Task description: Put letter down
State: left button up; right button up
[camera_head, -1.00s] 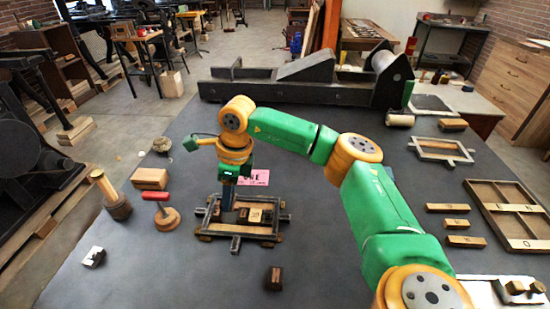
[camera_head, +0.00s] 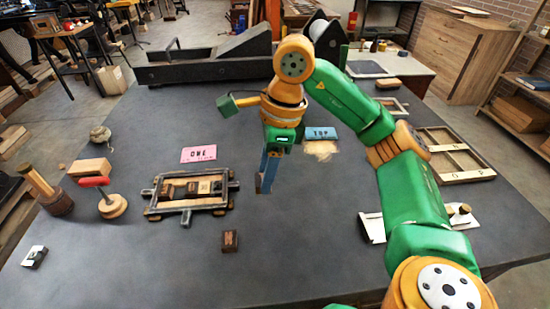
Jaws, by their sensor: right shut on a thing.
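My right gripper (camera_head: 264,185) points down over the bare table, to the right of the small type frame (camera_head: 223,204). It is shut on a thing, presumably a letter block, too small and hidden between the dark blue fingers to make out. The frame lies flat on the table with several wooden letter blocks (camera_head: 192,189) in a row inside it. A small dark brown block (camera_head: 229,241) lies on the table in front of the frame. My left gripper is not in view.
A red-handled tool (camera_head: 106,200) and a wooden mallet (camera_head: 47,190) stand at the left. A divided wooden tray (camera_head: 455,155) lies at the right.

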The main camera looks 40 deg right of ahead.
jog(key=w+d+f, duration=0.1)
jog(key=w+f, duration=0.1)
jog(key=w+d+f+p, duration=0.1)
jog(key=f, duration=0.1)
jog(key=w+d+f+p, duration=0.1)
jog(key=w+d+f, duration=0.1)
jog(key=shift+w, duration=0.3)
jog(key=f, duration=0.1)
jog(key=f+p, duration=0.1)
jog(key=f, duration=0.1)
jog(key=shift+w+d+f+p, duration=0.15)
jog(key=shift+w+f+p, duration=0.1)
jog(key=shift+f+p, duration=0.15)
jog(key=shift+f+b, duration=0.35)
jog(key=o, duration=1.2)
jog(key=shift+r, duration=0.1)
